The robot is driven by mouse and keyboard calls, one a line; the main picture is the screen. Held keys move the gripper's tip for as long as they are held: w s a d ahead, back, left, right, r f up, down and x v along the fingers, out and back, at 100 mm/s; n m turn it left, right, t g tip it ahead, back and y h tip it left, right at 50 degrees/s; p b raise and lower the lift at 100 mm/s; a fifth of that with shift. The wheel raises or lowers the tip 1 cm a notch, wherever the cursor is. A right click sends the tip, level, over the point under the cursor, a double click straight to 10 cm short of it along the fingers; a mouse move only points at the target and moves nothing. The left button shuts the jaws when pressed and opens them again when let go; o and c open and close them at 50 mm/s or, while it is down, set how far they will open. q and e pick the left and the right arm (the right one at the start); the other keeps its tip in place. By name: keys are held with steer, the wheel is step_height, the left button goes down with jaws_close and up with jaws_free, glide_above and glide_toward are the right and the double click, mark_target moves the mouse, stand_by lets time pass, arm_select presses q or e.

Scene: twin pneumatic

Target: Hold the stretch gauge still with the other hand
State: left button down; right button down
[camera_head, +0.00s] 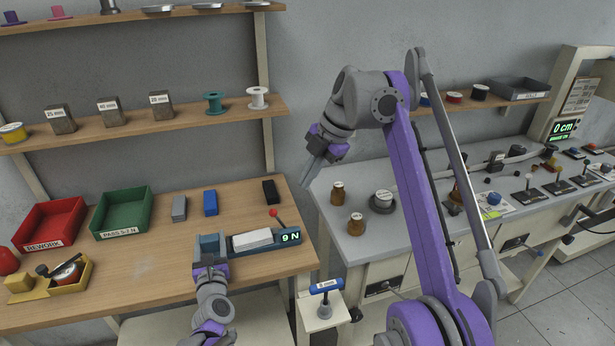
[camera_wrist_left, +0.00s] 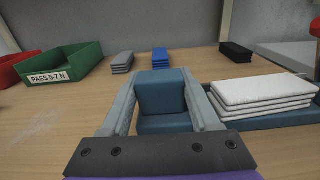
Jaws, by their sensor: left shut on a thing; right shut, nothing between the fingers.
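The stretch gauge (camera_head: 235,249) lies on the wooden bench, a long dark teal device with a teal block at its left end. Its display (camera_head: 290,236) reads 9 N, and a red-knobbed lever (camera_head: 274,214) stands behind it. A white stack of pads (camera_head: 252,238) lies on it and also shows in the left wrist view (camera_wrist_left: 262,92). My left gripper (camera_head: 210,257) is shut on the gauge's teal block (camera_wrist_left: 160,92), one finger on each side. My right gripper (camera_head: 309,172) is shut and empty, raised above the gap between the benches.
Grey (camera_head: 179,208), blue (camera_head: 210,202) and black (camera_head: 270,191) stacks lie behind the gauge. A green PASS bin (camera_head: 122,224) and a red REWORK bin (camera_head: 40,235) stand at left. A small stand with a blue-handled tool (camera_head: 326,287) is in front of the gap.

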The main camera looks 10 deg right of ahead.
stand_by(0.4)
arm_select(q)
steer(key=shift+c, duration=0.2)
jaws_free()
